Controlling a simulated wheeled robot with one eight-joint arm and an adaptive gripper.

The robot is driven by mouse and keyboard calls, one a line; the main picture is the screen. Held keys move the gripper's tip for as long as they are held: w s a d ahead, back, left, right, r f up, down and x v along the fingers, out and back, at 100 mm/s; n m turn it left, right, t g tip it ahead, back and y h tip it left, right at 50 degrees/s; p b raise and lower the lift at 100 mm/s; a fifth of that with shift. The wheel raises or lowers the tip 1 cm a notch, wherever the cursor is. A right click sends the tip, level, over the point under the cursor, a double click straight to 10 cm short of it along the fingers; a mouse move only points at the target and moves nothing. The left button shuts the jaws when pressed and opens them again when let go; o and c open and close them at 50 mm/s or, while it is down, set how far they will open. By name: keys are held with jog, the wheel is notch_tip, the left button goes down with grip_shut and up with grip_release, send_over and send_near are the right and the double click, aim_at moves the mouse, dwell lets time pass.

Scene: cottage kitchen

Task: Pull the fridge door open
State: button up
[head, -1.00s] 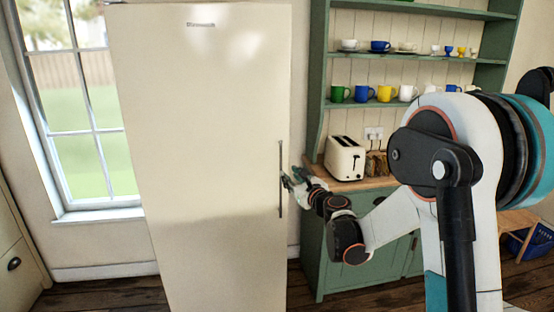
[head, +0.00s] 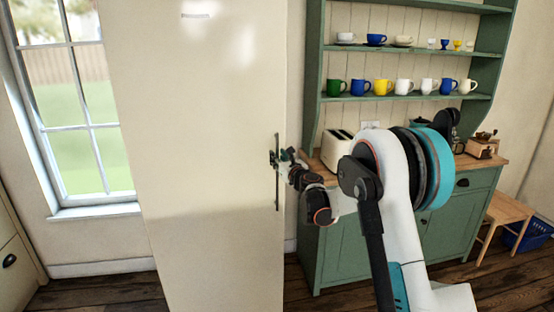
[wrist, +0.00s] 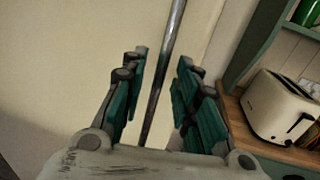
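The tall cream fridge door (head: 190,150) fills the left middle of the head view and looks shut. Its thin dark vertical handle (head: 277,192) runs near the right edge. My gripper (head: 277,157) is at the upper part of the handle. In the wrist view the metal handle bar (wrist: 165,75) passes between the two green-padded fingers of my gripper (wrist: 162,95). The fingers are spread, with a gap visible on each side of the bar. Part of the bar's lower end is hidden behind the gripper body.
A green dresser (head: 345,245) stands right of the fridge, with a toaster (head: 335,150) on its counter close to my arm. Mugs and cups line the shelves above. A window (head: 85,120) is on the left.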

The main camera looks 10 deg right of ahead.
jog(key=shift+w+a, duration=0.2)
jog(key=shift+w, duration=0.8)
grip_shut()
